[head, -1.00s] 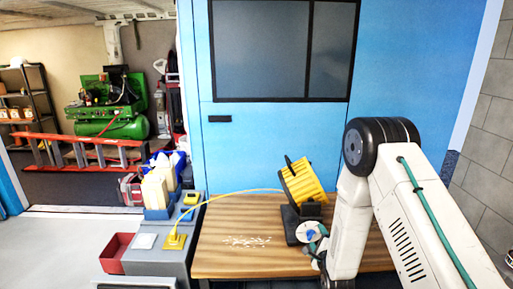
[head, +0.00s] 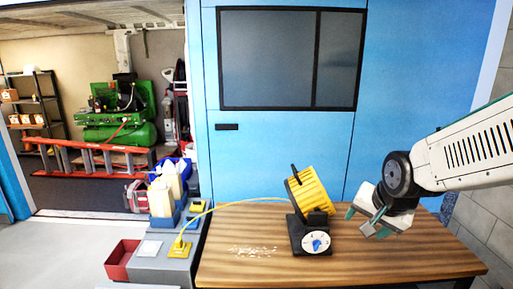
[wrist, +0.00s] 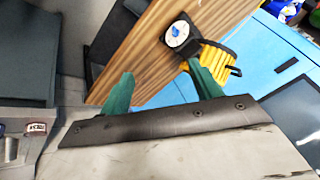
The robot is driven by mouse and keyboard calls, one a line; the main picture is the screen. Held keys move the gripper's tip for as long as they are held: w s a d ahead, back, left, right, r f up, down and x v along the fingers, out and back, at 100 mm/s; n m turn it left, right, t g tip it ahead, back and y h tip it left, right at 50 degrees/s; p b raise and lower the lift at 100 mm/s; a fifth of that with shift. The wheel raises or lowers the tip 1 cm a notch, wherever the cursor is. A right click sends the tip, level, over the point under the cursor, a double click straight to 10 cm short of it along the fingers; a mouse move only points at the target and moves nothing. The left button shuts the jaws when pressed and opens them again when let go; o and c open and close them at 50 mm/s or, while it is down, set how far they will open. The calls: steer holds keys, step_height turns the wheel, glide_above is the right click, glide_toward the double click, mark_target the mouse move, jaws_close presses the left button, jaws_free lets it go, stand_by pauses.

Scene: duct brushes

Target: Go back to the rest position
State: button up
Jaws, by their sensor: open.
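My gripper (head: 368,222) is at the right of the head view, above the right part of the wooden table (head: 390,262). Its green fingers are apart and nothing is between them. The wrist view shows the two green fingertips (wrist: 160,85) spread and empty. To the left of my gripper, and apart from it, a yellow ribbed device on a black base (head: 311,195) stands on the table, with a white dial (head: 316,241) with a blue knob on its front. The dial also shows in the wrist view (wrist: 178,34).
A yellow cable (head: 235,203) runs from the device to a yellow plate (head: 180,248) on a grey bench at left. Pale bits (head: 252,250) lie on the table. A red bin (head: 122,258) and bottles (head: 165,192) are further left. A blue wall (head: 275,150) stands behind the table.

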steer(key=s+r+n+g, duration=0.2)
steer(key=s+n, duration=0.1)
steer(key=s, duration=0.8)
steer(key=s+r+n+g, duration=0.2)
steer(key=s+r+n, duration=0.1)
steer(key=s, duration=0.9)
steer(key=shift+s+d+r+n+g, duration=0.25)
steer(key=shift+s+d+n+g, duration=0.05)
steer(key=shift+d+n+g, duration=0.15)
